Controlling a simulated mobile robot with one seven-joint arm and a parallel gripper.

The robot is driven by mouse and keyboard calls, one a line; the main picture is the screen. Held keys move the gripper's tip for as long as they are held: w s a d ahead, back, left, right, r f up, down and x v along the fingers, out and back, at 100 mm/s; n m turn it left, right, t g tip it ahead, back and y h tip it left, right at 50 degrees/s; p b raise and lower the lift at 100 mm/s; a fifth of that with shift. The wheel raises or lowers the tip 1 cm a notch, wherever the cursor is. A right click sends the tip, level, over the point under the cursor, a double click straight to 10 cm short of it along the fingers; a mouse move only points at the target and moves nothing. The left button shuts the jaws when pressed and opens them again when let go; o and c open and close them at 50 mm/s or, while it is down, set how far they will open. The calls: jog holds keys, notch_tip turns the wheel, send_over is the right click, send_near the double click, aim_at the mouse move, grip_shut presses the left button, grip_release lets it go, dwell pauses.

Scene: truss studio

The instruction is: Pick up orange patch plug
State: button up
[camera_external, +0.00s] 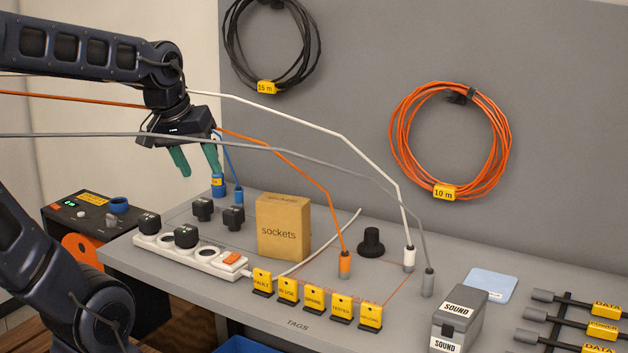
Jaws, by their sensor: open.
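The orange patch plug (344,264) stands upright on the grey bench, with an orange cable rising from its top and running up to the left behind my gripper. My gripper (196,162) hangs in the air above the back left of the bench, with its green fingers apart and nothing between them. It is well to the left of the orange plug and higher than it. A white plug (409,258) and a grey plug (428,282) stand to the right of the orange one, each with its own cable.
A sockets box (283,227) and a black knob-shaped object (371,243) stand near the orange plug. Blue plugs (219,187) stand below my gripper. Grey and white cables cross the air.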

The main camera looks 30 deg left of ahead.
jog(key=w+d+f+n+h, duration=0.1)
jog(key=w+d+f+n, duration=0.2)
jog(key=w+n, duration=0.35)
jog(key=n+g+h, duration=0.1)
jog(key=n, duration=1.6)
send_near(344, 255)
jog(key=f, duration=0.2)
jog(key=shift+m, duration=0.25)
jog(key=x, duration=0.5)
jog(key=shift+w, duration=0.3)
jog(key=shift+d+x, duration=0.15)
jog(key=shift+x, duration=1.15)
jog(key=shift+d+x, duration=0.15)
jog(key=shift+x, duration=1.2)
jog(key=shift+r, duration=0.15)
jog(key=c, duration=1.1)
